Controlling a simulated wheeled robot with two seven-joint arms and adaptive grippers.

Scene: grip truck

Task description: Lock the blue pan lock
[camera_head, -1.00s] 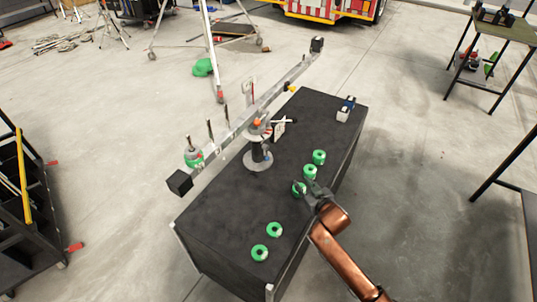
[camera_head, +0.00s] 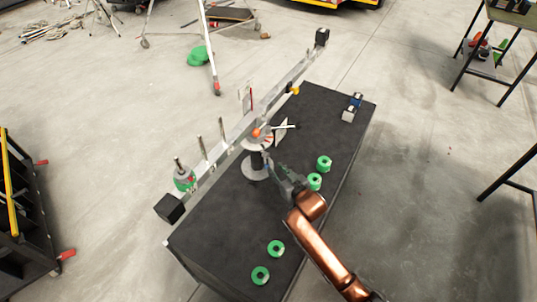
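The camera head and its pedestal (camera_head: 257,165) stand on the black box-like table. The head has orange-red parts (camera_head: 258,133) and carries a long, tilted crane beam (camera_head: 225,145). I cannot make out a distinct blue pan lock; any such part is too small or hidden. My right gripper (camera_head: 273,168) reaches up-left over the table, with its fingertips close beside the pedestal's right side. Whether it touches is unclear, and its finger opening cannot be judged. My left gripper is out of view.
Green rings (camera_head: 324,163) lie along the right and front of the black table (camera_head: 225,235). A weight hangs at the beam's left end (camera_head: 168,208). A dark cart (camera_head: 25,225) stands left.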

